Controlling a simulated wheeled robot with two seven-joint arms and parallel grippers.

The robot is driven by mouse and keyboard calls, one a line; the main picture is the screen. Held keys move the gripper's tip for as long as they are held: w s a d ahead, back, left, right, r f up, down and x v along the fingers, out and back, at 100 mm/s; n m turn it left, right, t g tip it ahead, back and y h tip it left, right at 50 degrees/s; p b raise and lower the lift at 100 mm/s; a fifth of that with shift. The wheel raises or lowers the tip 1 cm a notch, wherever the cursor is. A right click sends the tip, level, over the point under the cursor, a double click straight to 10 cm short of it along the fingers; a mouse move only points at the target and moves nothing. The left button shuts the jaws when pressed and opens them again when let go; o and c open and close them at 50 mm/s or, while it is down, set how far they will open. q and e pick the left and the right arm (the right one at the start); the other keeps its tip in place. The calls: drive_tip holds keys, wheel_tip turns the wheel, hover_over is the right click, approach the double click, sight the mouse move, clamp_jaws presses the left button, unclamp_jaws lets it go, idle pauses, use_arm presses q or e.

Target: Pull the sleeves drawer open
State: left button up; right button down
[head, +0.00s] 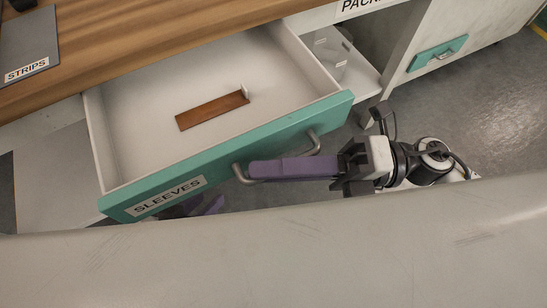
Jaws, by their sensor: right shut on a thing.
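The sleeves drawer (112,144) is pulled out from under the wooden worktop. Its teal front (225,155) carries a SLEEVES label (166,196). The grey bar handle (314,143) is on that front. My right gripper (256,170) comes in from the right, its long purple fingers shut on the handle and covering the bar's middle. Purple finger parts of my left gripper (207,206) show below the drawer front. The rest of it is hidden, so its opening cannot be seen.
A flat brown piece (212,111) with a small white upright end lies inside the drawer. The wooden worktop (150,30) holds a grey STRIPS mat (28,45). A cabinet with another teal-handled front (437,53) stands to the right. Grey floor (490,95) is clear there.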

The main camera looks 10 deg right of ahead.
drive_tip(key=c, duration=1.8)
unclamp_jaws()
drive_tip(key=shift+c, duration=0.2)
drive_tip(key=shift+d, duration=0.15)
drive_tip(key=d, duration=1)
drive_tip(key=shift+s+f+p, duration=0.15)
drive_tip(key=shift+f+p, duration=0.2)
drive_tip(key=shift+p, duration=0.05)
